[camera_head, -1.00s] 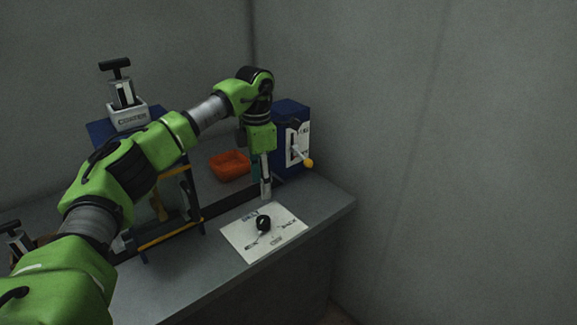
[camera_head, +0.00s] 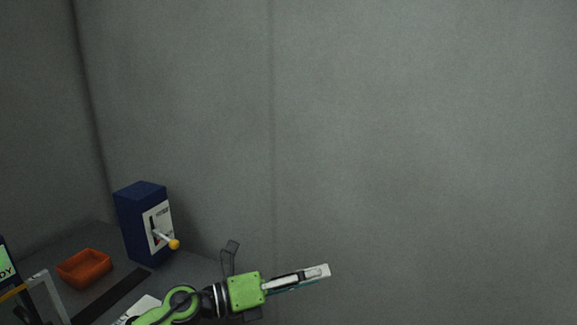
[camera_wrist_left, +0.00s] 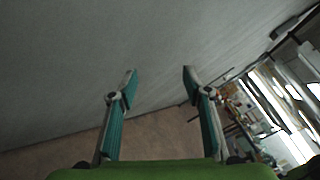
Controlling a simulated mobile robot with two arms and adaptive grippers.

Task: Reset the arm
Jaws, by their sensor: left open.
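My left arm, green and black, comes in at the bottom of the head view. Its gripper (camera_head: 300,278) points right, in front of the bare grey wall and clear of the table. In the left wrist view the two teal-padded fingers (camera_wrist_left: 160,85) stand apart with nothing between them. My right gripper does not show in either view.
A blue box (camera_head: 132,222) with a white plate and a yellow-tipped lever (camera_head: 173,244) stands on the grey table (camera_head: 85,245). An orange tray (camera_head: 84,268) is left of it. A frame (camera_head: 42,300) is at the lower left. The right side is open before the wall.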

